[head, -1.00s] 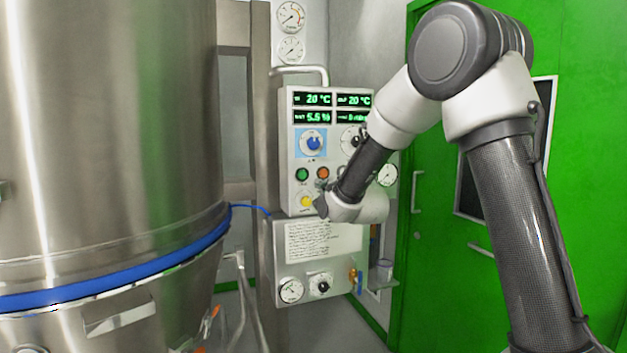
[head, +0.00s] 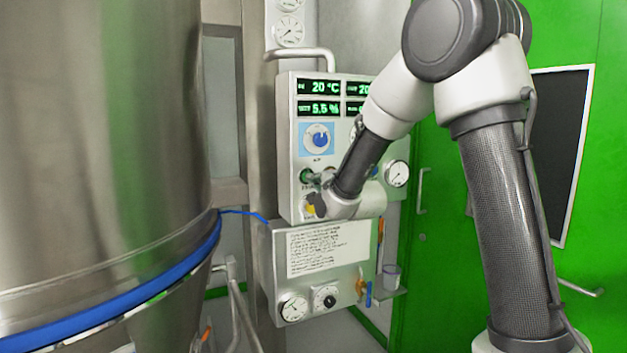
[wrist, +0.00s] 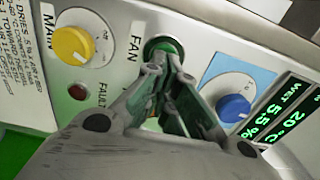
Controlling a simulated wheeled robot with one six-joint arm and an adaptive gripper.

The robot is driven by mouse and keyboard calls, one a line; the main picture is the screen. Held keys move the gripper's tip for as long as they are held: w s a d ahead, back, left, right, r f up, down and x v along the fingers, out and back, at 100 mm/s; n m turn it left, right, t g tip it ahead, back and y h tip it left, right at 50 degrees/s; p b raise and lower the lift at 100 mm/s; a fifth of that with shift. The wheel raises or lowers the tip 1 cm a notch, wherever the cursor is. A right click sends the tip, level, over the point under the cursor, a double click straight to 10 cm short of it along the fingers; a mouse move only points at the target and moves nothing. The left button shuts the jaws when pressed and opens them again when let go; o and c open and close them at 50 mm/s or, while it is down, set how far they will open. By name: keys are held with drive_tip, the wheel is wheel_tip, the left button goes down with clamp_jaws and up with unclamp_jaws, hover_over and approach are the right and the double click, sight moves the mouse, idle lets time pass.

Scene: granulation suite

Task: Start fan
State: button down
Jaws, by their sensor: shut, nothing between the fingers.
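The control panel (head: 287,150) stands in the middle of the head view. Its green round button (wrist: 157,43), beside the label FAN, is partly covered by my fingers in the wrist view. It also shows in the head view (head: 305,175). My gripper (wrist: 170,72) is shut and empty, its fingertips right in front of the green button. I cannot tell whether they touch it. In the head view the gripper is partly hidden by my own wrist.
A yellow knob (wrist: 74,45) labelled MAIN and a small red FAULT lamp (wrist: 77,92) lie left in the wrist view. A blue knob (wrist: 233,107) and lit displays (wrist: 276,118) lie right. A large steel vessel (head: 100,150) fills the head view's left; a green door (head: 445,190) is right.

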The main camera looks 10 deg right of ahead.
drive_tip(key=shift+w, duration=0.15)
drive_tip(key=shift+w+a+r, duration=0.1)
drive_tip(key=shift+w+a, duration=0.1)
drive_tip(key=shift+w, duration=0.45)
drive_tip(key=shift+r, duration=0.15)
